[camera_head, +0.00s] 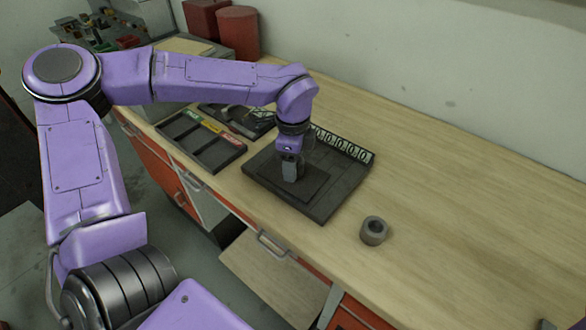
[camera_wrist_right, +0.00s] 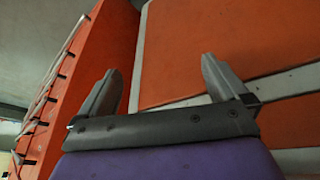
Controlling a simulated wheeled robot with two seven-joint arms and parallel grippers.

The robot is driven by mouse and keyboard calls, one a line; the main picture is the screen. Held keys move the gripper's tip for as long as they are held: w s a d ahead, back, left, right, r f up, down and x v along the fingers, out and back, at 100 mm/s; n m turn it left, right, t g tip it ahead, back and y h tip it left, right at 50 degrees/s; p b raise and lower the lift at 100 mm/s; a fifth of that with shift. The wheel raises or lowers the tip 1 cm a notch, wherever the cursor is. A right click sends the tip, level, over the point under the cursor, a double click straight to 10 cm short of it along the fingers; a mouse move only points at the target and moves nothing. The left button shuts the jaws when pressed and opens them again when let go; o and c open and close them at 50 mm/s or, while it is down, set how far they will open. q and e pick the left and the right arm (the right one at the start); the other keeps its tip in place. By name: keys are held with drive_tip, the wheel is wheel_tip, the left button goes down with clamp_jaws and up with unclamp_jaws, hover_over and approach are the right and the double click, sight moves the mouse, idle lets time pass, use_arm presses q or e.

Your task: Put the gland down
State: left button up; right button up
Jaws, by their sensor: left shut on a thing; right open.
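My left gripper (camera_head: 291,173) points down over the middle of the dark square tray (camera_head: 325,203) on the bench. It is shut on a small part, taken to be the gland, which its fingers mostly hide. I cannot tell whether the part touches the tray. My right gripper (camera_wrist_right: 158,66) shows in the right wrist view, open and empty, with orange drawer fronts behind it.
A thick grey ring (camera_head: 373,231) stands on the wooden bench, right of the tray. A row of numbered slots (camera_head: 342,145) edges the tray's back. A dark bin with coloured labels (camera_head: 205,143) lies left. Red canisters (camera_head: 238,32) stand at the back.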

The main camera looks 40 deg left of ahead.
use_arm(q)
drive_tip(key=shift+w+f, duration=0.1)
drive_tip(key=shift+f, duration=0.25)
drive_tip(key=o, duration=1.5)
drive_tip(key=shift+c, duration=0.2)
use_arm(e)
drive_tip(key=shift+f, duration=0.3)
use_arm(q)
wheel_tip(320, 180, up, 12)
drive_tip(key=p, duration=0.8)
drive_tip(key=shift+r, duration=0.2)
use_arm(e)
wheel_tip(320, 180, up, 8)
drive_tip(key=shift+r, duration=0.2)
